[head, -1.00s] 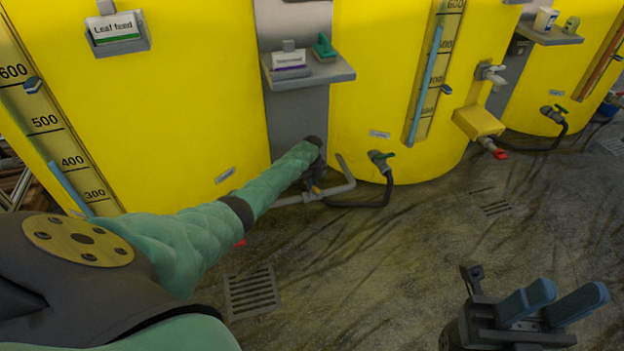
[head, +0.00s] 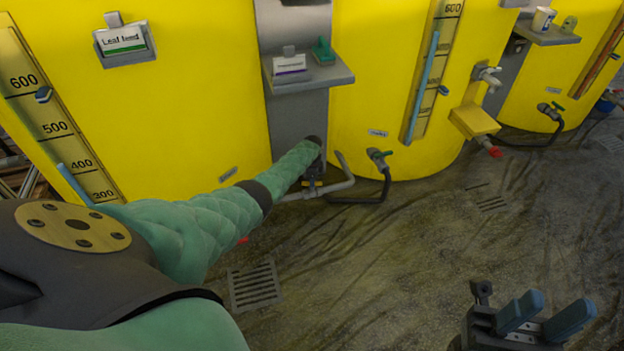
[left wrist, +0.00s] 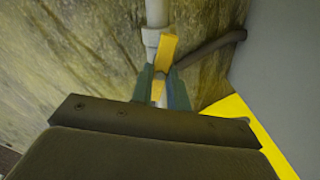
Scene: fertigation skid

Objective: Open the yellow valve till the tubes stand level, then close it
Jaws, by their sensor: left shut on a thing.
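The yellow valve handle (left wrist: 166,50) shows in the left wrist view, at a grey pipe joint. It lies roughly along the pipe, tilted slightly. My left gripper (left wrist: 161,90) is shut on it, one finger on each side. In the head view my arm hides the valve and most of that gripper. The left tank's tube (head: 74,183) has its blue column top near 400. The middle tank's tube (head: 422,85) has a blue column reaching much higher on its scale, towards 600. My right gripper (head: 545,313) is open and empty at lower right.
A grey shelf (head: 335,77) with a card holder and a green item sits between the tanks. A green-handled outlet (head: 379,154) with a black hose is right of my left arm. A yellow box (head: 474,121) juts from the middle tank. Floor drains (head: 254,286) lie in the open floor.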

